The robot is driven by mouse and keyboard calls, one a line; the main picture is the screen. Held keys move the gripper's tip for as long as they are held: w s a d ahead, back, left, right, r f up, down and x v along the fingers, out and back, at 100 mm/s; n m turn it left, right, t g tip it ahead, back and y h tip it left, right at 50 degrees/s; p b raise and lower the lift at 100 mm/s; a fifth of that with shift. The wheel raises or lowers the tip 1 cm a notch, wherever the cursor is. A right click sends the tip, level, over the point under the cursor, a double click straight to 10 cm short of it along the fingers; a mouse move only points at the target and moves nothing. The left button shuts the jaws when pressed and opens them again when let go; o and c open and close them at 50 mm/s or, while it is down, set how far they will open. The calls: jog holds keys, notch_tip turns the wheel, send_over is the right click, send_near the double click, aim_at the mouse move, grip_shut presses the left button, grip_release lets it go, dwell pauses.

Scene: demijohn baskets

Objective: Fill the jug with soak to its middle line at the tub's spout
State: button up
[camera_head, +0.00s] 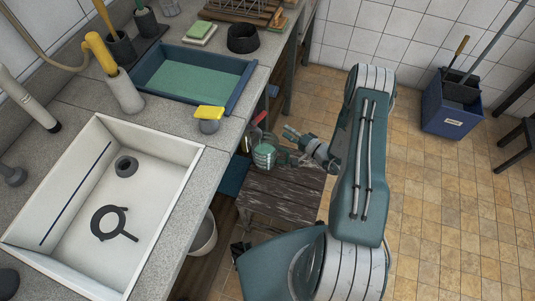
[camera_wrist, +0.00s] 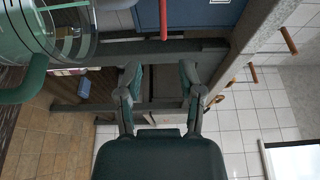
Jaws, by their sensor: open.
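The jug (camera_head: 265,155) is clear glass with green parts and stands on a dark wooden bench below the counter edge. In the wrist view the jug (camera_wrist: 75,35) is at the upper left, partly cut off, with its green handle (camera_wrist: 30,82) toward my gripper's side. How full it is, I cannot tell. The blue tub (camera_head: 236,98) holds green liquid and sits in the counter. A red part (camera_wrist: 163,20) shows near the jug; whether it belongs to the spout is unclear. My gripper (camera_head: 290,133) is open and empty just right of the jug; its spread fingers also show in the wrist view (camera_wrist: 160,80).
A white sink (camera_head: 190,150) with a dark ring-shaped part lies at the left. A white bucket (camera_head: 203,238) is under the counter. A blue mop bucket (camera_head: 452,112) stands at the back right; the tiled floor before it is clear.

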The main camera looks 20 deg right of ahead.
aim_at(262, 115)
jog(key=x, duration=1.2)
jog(key=shift+r, duration=0.1)
jog(key=shift+s, duration=0.1)
grip_shut()
